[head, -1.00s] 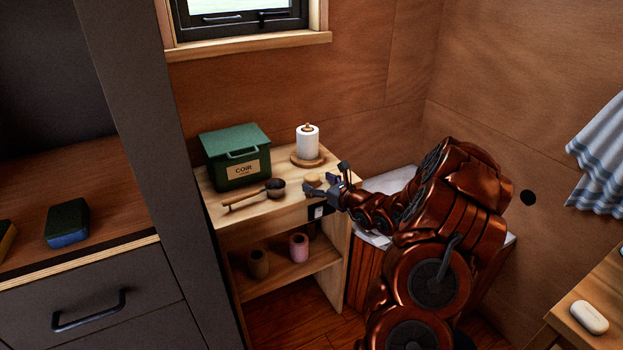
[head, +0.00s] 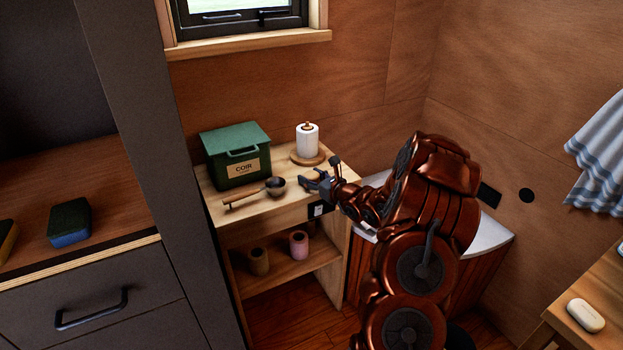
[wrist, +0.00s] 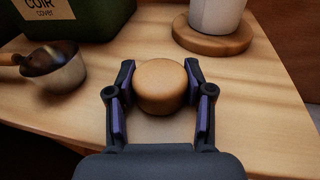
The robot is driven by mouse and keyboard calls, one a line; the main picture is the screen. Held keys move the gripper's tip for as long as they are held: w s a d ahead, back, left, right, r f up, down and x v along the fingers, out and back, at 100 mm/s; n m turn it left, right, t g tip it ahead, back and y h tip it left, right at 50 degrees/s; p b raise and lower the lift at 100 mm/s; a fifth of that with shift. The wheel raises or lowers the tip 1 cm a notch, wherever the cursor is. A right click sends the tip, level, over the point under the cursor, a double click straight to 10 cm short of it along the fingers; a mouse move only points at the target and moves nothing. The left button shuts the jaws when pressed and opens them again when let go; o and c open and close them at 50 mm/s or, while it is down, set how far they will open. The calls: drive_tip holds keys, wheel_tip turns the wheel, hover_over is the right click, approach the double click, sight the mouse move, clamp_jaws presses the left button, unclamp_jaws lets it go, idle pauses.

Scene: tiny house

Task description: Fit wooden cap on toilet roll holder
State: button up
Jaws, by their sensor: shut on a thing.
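The wooden cap (wrist: 160,90), a round light-brown knob, sits between the two fingers of my gripper (wrist: 160,74) in the wrist view. My gripper is shut on it, at or just above the shelf top; I cannot tell whether the cap still touches the wood. In the head view my gripper (head: 310,179) hides the cap. The toilet roll holder (head: 308,162) has a round wooden base and stands upright behind my gripper with a white roll on it. The wrist view shows its base (wrist: 211,43), with the top cut off.
A green COIR box (head: 236,157) stands at the back left of the shelf top (head: 246,210). A scoop with a wooden handle (head: 255,193) lies left of my gripper. Two rolls are on the lower shelf. The wooden wall is behind, and a window sill (head: 250,47) is above.

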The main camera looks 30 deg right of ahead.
sight(311, 174)
drive_tip(key=shift+c, duration=1.4)
drive_tip(key=shift+r+b, duration=0.4)
drive_tip(key=shift+r, duration=1.45)
drive_tip(key=s+a+b, duration=0.6)
drive_tip(key=s, duration=0.6)
drive_tip(key=shift+s+r, duration=0.2)
drive_tip(key=shift+r, duration=0.2)
drive_tip(key=shift+a+b, duration=0.15)
drive_tip(key=shift+b, duration=0.5)
drive_tip(key=s+b, duration=0.1)
drive_tip(key=b, duration=0.5)
drive_tip(key=shift+s+a+r, duration=0.15)
drive_tip(key=shift+s+a, duration=0.25)
